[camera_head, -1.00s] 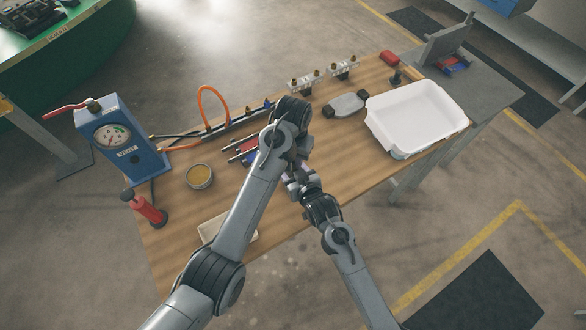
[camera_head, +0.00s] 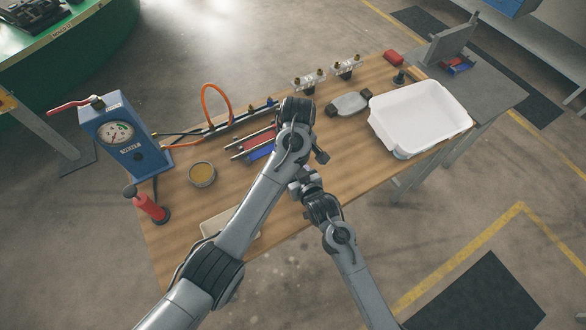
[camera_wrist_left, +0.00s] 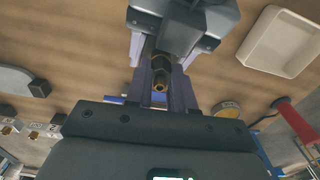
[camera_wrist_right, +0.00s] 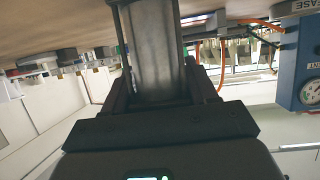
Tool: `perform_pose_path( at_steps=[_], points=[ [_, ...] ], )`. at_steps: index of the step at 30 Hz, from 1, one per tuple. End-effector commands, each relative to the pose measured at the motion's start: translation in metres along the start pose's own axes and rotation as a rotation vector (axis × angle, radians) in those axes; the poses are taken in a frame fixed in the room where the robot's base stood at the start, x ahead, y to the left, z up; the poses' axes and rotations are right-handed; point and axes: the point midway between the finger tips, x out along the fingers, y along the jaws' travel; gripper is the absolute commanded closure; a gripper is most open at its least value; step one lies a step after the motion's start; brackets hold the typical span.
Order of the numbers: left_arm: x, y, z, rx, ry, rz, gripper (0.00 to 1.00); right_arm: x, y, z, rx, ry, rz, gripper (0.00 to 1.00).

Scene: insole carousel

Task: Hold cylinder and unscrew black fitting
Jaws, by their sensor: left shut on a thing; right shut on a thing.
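My right gripper (camera_wrist_right: 155,85) is shut on the grey metal cylinder (camera_wrist_right: 152,50), which stands between its fingers in the right wrist view. My left gripper (camera_wrist_left: 160,78) is shut on the black fitting (camera_wrist_left: 161,66), which has a brass end (camera_wrist_left: 160,86) showing between the fingers in the left wrist view. The right gripper's dark body (camera_wrist_left: 185,18) shows just beyond it. In the head view the two grippers meet over the middle of the table, and the arms hide most of the cylinder and fitting there.
The wooden table (camera_head: 180,235) holds a blue gauge box (camera_head: 125,140), a red-handled tool (camera_head: 147,204), a round tin (camera_head: 202,174), red and blue tools (camera_head: 258,146), an orange hose (camera_head: 215,95) and a white tray (camera_head: 420,115). A pale shallow dish (camera_head: 215,222) lies near the front edge.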

Motion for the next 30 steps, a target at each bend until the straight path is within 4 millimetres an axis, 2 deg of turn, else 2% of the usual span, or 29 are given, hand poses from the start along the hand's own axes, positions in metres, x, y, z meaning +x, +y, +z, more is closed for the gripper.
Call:
perform_pose_path(
  at_steps=[1, 6, 14, 22, 30],
  points=[
    [0.0002, 0.0024, 0.0065, -0.064, -0.007, -0.006, 1.00, 0.0007, -0.0029, -0.0032, -0.001, 0.005, -0.005, 0.89],
    [0.0002, 0.0022, 0.0065, -0.306, -0.002, -0.013, 1.00, 0.0007, -0.0026, -0.0035, -0.001, 0.006, -0.005, 0.89],
    [-0.0004, 0.0022, 0.0067, -0.446, 0.000, -0.017, 1.00, 0.0006, -0.0024, -0.0041, -0.001, 0.007, -0.004, 0.89],
    [-0.0005, 0.0020, 0.0064, -0.834, 0.006, -0.026, 1.00, 0.0005, -0.0022, -0.0045, -0.001, 0.008, -0.004, 0.89],
    [-0.0014, 0.0021, 0.0064, -0.984, 0.008, -0.029, 1.00, 0.0004, -0.0022, -0.0049, -0.001, 0.008, -0.004, 0.89]
  ],
)
